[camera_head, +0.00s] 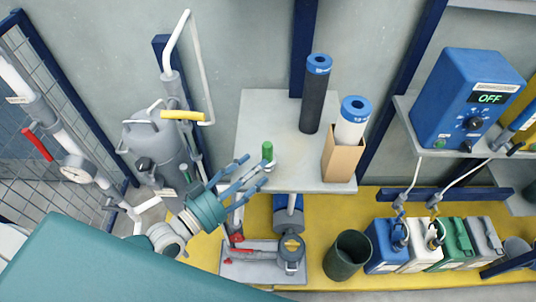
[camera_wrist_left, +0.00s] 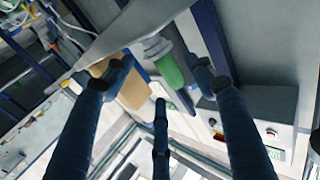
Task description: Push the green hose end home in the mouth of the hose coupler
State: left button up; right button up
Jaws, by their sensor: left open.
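The green hose end (camera_head: 267,151) stands upright at the front edge of the grey shelf in the head view. A pale grey collar (camera_head: 270,166), seemingly the hose coupler, is just below it, partly hidden by my fingers. In the left wrist view the green hose end (camera_wrist_left: 170,71) meets the grey collar (camera_wrist_left: 156,46); how deep it sits I cannot tell. My left gripper (camera_head: 252,175), teal with blue fingers, is open just left of and below the hose end. In the wrist view its fingers (camera_wrist_left: 160,80) are spread around the green piece, with no clear contact.
On the shelf (camera_head: 262,115) stand a dark blue-capped cylinder (camera_head: 314,95) and a white one (camera_head: 352,120) in a cardboard box (camera_head: 342,158). A grey tank (camera_head: 157,148) with pipes is left. Below are a dark bin (camera_head: 347,255) and several canisters (camera_head: 385,245).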

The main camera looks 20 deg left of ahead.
aim_at(270, 155)
pick_arm(q)
jog(key=shift+w+d, duration=0.2)
jog(key=shift+w, duration=0.25)
jog(key=shift+w+d+r, duration=0.1)
jog(key=shift+w, duration=0.1)
jog(key=x, duration=0.3)
jog(key=p+x, duration=0.1)
jog(key=shift+w+r, duration=0.25)
jog(key=shift+w+d+f, duration=0.1)
jog(key=shift+w+d, duration=0.05)
jog(key=shift+w, duration=0.05)
jog(key=shift+s, duration=0.1)
jog(key=shift+c, duration=1.1)
jog(key=c, duration=1.1)
pick_arm(e)
jog(key=shift+s+a+r, duration=0.1)
jog(key=shift+s+r, duration=0.4)
jog(key=shift+s, duration=0.1)
